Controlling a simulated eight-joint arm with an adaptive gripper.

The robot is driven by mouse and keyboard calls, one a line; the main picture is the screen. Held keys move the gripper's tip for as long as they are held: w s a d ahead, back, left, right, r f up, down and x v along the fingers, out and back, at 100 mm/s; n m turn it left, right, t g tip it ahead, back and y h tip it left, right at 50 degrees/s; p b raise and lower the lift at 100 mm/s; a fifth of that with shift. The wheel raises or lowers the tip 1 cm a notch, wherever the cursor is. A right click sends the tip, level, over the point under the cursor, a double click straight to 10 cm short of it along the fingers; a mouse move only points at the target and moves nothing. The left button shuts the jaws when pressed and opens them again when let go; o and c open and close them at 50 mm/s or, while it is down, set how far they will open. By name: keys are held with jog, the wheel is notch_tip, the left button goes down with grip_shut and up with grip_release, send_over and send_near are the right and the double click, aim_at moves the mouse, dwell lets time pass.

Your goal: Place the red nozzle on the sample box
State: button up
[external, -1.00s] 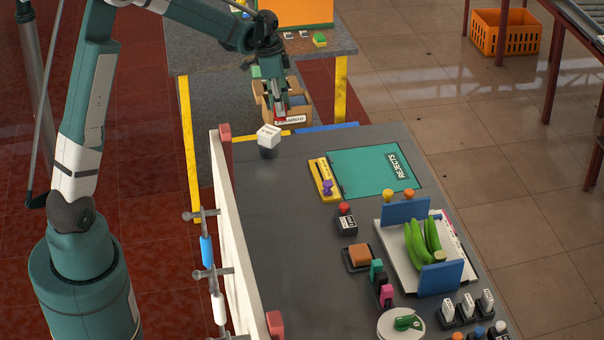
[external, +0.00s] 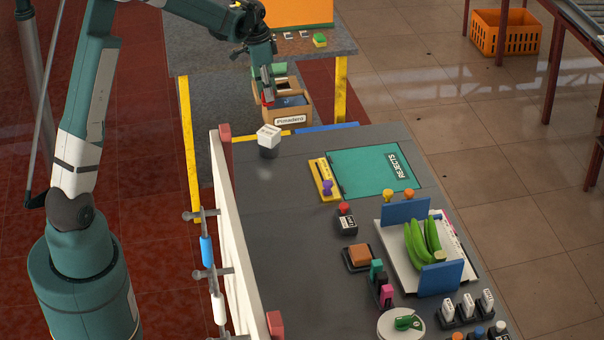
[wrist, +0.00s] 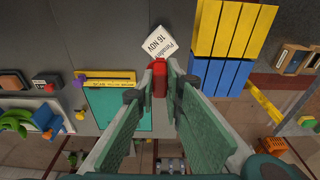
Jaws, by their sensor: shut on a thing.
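The red nozzle (wrist: 159,78) is pinched between the fingertips of my gripper (wrist: 161,76) in the wrist view. In the external view my gripper (external: 267,99) hangs beyond the dark table's far edge, by the left side of a labelled cardboard box (external: 291,120); only a bit of red shows at its tip. A white cube (external: 268,135) with print sits on a dark round stand at the table's far left corner. It shows just past the fingertips in the wrist view (wrist: 166,38). I cannot tell for sure which of these is the sample box.
The dark table (external: 295,245) holds a green rejects mat (external: 365,172), a yellow holder (external: 324,180) and a tray of green bananas (external: 422,240). A white board (external: 238,240) edges its left side. A rear table with yellow legs (external: 188,150) stands behind.

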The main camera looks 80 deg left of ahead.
aim_at(264, 94)
jog(key=shift+f, duration=2.85)
jog(key=shift+f, duration=0.1)
jog(key=shift+f, duration=1.75)
jog(key=shift+f, duration=0.25)
jog(key=o, duration=0.8)
jog(key=shift+r, duration=0.1)
jog(key=shift+r, duration=0.1)
jog(key=shift+s+r, duration=0.3)
jog(key=shift+r, duration=1.7)
jog(key=shift+s+r, duration=0.3)
jog(key=shift+r, duration=1.7)
jog(key=shift+s+r, duration=0.3)
jog(key=shift+r, duration=1.7)
jog(key=shift+d, duration=0.15)
